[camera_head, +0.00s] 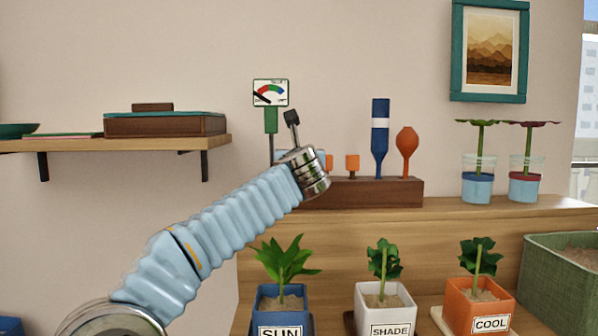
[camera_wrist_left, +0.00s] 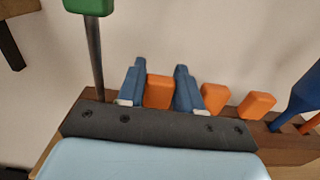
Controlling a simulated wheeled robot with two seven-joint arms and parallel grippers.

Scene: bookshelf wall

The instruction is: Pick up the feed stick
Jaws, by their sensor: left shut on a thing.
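The feed stick (camera_wrist_left: 158,91) shows as an orange block-shaped top in the left wrist view. My left gripper (camera_wrist_left: 158,88) is shut on it, with one blue finger on each side. Its lower part is hidden behind the gripper body, so I cannot tell whether it still sits in the wooden holder (camera_head: 390,192). Two more orange tops, a middle one (camera_wrist_left: 215,97) and a right one (camera_wrist_left: 257,105), stand to the right of the held one. My right gripper is in neither view.
A moisture meter (camera_head: 271,93) stands just left of the gripper. A blue tool (camera_head: 380,135) and an orange bulb (camera_head: 406,141) stand upright in the holder's right part. Two glass-potted plants (camera_head: 478,180) are farther right on the shelf. Labelled pots (camera_head: 383,305) line the lower level.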

